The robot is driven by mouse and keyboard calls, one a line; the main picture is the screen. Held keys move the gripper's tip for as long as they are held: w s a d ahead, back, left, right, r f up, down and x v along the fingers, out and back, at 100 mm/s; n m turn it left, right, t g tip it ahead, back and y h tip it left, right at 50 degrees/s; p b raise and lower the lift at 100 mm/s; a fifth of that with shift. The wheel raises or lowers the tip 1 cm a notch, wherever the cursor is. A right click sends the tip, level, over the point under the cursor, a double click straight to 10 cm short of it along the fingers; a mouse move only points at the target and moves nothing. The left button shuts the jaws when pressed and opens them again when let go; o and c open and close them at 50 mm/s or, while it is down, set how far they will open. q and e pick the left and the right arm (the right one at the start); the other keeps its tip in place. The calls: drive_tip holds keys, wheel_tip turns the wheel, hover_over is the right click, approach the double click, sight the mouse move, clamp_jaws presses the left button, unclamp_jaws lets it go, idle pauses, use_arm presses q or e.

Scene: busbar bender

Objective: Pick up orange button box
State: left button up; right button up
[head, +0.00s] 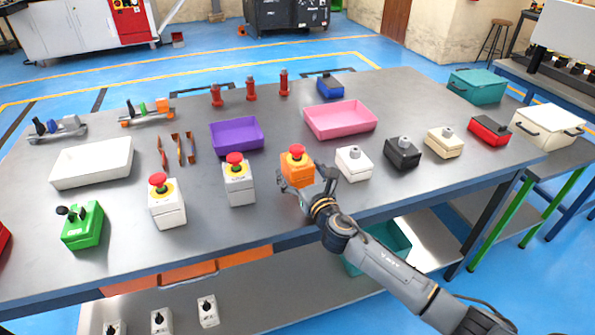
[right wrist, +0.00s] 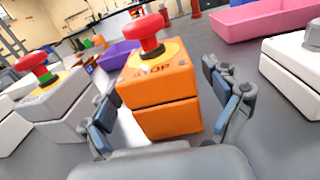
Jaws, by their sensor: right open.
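The orange button box (head: 296,164) has a red mushroom button on a yellow top and stands upright on the grey table, near its front edge. My right gripper (head: 308,187) is just in front of it. In the right wrist view the orange button box (right wrist: 160,95) stands between the two spread fingers of my right gripper (right wrist: 168,112), with visible gaps on both sides. The gripper is open and holds nothing. My left gripper is in neither view.
A white box with a red button (head: 238,185) stands left of the orange one, and a white box with a grey knob (head: 353,163) stands right. Purple (head: 237,134) and pink (head: 340,119) trays lie behind. The grey table (head: 290,240) has some bare room at the front.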

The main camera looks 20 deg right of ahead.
drive_tip(key=shift+w, duration=0.8)
drive_tip(key=shift+c, duration=0.4)
drive_tip(key=c, duration=1.3)
drive_tip(key=shift+c, duration=0.2)
drive_tip(key=shift+r, duration=0.15)
